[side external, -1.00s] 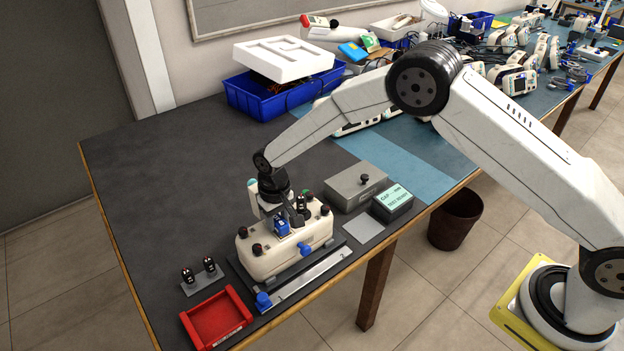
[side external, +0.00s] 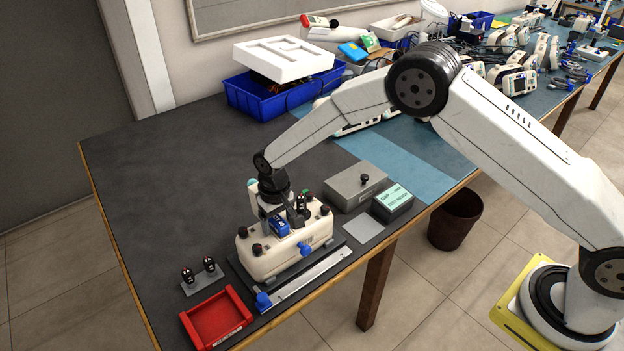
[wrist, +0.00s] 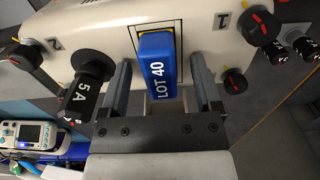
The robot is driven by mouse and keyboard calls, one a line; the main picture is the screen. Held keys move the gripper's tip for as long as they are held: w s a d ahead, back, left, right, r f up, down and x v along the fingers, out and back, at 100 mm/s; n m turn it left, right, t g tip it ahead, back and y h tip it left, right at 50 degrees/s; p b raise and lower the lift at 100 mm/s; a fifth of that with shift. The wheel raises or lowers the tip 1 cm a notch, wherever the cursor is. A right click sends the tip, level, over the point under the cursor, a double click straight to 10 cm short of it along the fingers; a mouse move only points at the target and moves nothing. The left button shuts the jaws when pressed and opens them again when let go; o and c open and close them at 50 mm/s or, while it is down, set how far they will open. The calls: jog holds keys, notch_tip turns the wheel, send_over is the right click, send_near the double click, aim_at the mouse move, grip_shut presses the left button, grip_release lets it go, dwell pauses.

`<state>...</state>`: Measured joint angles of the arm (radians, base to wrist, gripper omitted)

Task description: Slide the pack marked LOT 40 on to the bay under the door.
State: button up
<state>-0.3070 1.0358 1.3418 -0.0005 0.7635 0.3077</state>
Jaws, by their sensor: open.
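The blue pack marked LOT 40 (wrist: 158,65) stands against the cream monitor (wrist: 95,22), with a yellow edge showing beside it. It also shows as a small blue block on the monitor's top in the side view (side external: 280,228). My gripper (wrist: 160,88) is open, with one finger on each side of the pack and a gap visible on both sides. The side view shows my gripper (side external: 285,212) low over the monitor. A black part marked 5 A (wrist: 94,80) is close to the left finger. I cannot make out the bay or its door.
A red tray (side external: 246,318) and a stand with two black plugs (side external: 200,279) are at the front left. A grey box with a knob (side external: 350,196) and a CAP TEST READY unit (side external: 393,203) are to the right.

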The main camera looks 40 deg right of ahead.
aim_at(281, 219)
jog(key=shift+r, duration=3.85)
jog(key=shift+d+r, duration=0.1)
jog(key=shift+s+d+r, duration=0.15)
jog(key=shift+d, duration=0.05)
jog(key=s+d+r+t, duration=0.1)
jog(key=s+d+r, duration=0.2)
jog(key=s+d, duration=0.5)
jog(key=s+d+r+t, duration=0.1)
jog(key=s+d+r, duration=0.2)
jog(key=s+d, duration=0.5)
jog(key=s, duration=0.7)
jog(key=shift+s+t, duration=0.3)
